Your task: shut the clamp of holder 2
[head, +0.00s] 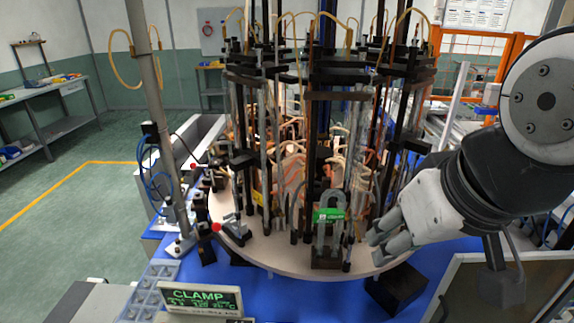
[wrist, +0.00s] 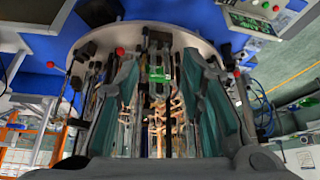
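Holders with glass tubes stand around a round turntable (head: 285,255). The front one carries a green label (head: 328,215); its number is too small to read. The label also shows between my fingers in the wrist view (wrist: 158,74). A clamp with a red knob (head: 217,227) is at the turntable's front left rim; I cannot tell which holder it belongs to. My gripper (head: 378,240) is right of the labelled holder, near the rim. In the wrist view its two fingers (wrist: 163,85) are wide apart with nothing gripped. The labelled holder's clamp position is unclear.
A screen (head: 200,298) reading CLAMP stands at the front left. A metal post (head: 150,100) rises left of the turntable. Other red knobs show in the wrist view, one left (wrist: 121,51) and one right (wrist: 237,73). Black rods and tubes crowd the turntable's middle.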

